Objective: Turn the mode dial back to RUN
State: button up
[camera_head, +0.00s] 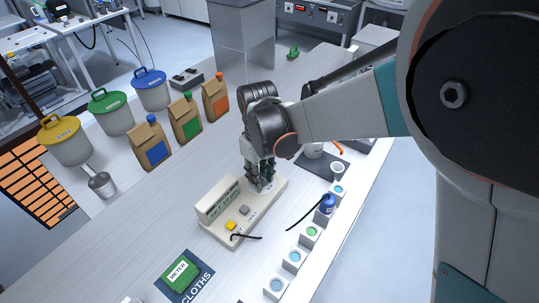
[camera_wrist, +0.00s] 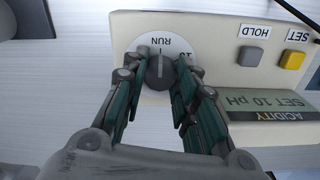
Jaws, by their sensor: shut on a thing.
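The acidity meter is a cream console (camera_head: 240,212) on the bench in the head view. Its dark grey mode dial (camera_wrist: 160,72) sits on a white round plate in the wrist view, with RUN and what looks like 10 printed near its top edge. The dial's light line stands about upright in the picture, close to the RUN mark. My gripper (camera_wrist: 161,68) points down over the console with its green-sided fingers on either side of the dial, shut on it. In the head view my gripper (camera_head: 260,183) hides the dial.
Beside the dial are a grey HOLD button (camera_wrist: 250,56) and a yellow SET button (camera_wrist: 292,59), above a display (camera_wrist: 250,103) reading SET 10 pH.

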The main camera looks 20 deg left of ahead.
dwell(0.3)
jog(key=o, duration=1.1)
jog(key=shift+r, duration=0.1)
notch_tip(320, 180, up, 12)
jog(key=shift+s+f, duration=0.1)
jog(key=shift+s, duration=0.05)
